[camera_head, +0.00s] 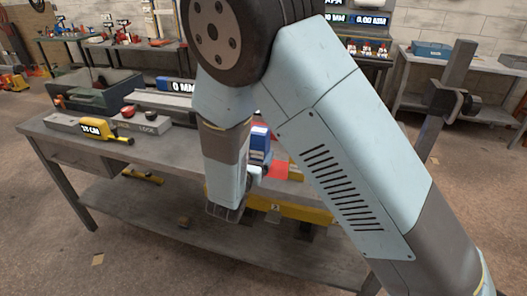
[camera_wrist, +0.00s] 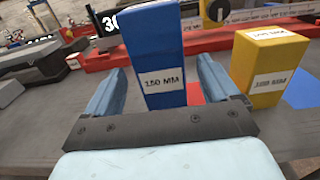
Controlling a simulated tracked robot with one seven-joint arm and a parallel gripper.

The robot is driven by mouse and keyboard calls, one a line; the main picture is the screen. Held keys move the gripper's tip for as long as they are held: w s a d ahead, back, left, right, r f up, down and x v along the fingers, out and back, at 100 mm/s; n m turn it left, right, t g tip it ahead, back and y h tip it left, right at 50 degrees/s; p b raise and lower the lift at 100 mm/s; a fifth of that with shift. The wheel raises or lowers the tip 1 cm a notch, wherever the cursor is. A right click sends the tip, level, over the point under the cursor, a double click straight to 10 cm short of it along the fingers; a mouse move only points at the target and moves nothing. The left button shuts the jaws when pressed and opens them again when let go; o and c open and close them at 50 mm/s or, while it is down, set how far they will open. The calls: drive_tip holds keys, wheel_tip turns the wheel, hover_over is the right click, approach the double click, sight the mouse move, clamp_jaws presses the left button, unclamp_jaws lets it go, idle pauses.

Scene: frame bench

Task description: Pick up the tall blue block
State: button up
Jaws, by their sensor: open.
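The tall blue block (camera_wrist: 153,50) stands upright with a white "150 MM" label facing the wrist camera. In the head view the blue block (camera_head: 260,141) shows on the bench just right of my forearm. My gripper (camera_wrist: 160,68) is open, with one finger seen on each side of the block and gaps at both sides. I cannot tell how far the fingertips reach along the block. In the head view my arm hides most of the gripper. A red patch (camera_wrist: 195,93) shows beside the block's base.
A yellow labelled block (camera_wrist: 268,68) stands close to the right of my right finger, near a blue patch (camera_wrist: 303,90). A red rail (camera_wrist: 215,42) runs behind.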

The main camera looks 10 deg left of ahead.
sight(257, 151)
drive_tip(key=w, duration=0.4)
drive_tip(key=shift+w+d+r, duration=0.2)
drive_tip(key=shift+c, duration=0.2)
clamp_jaws()
idle(0.5)
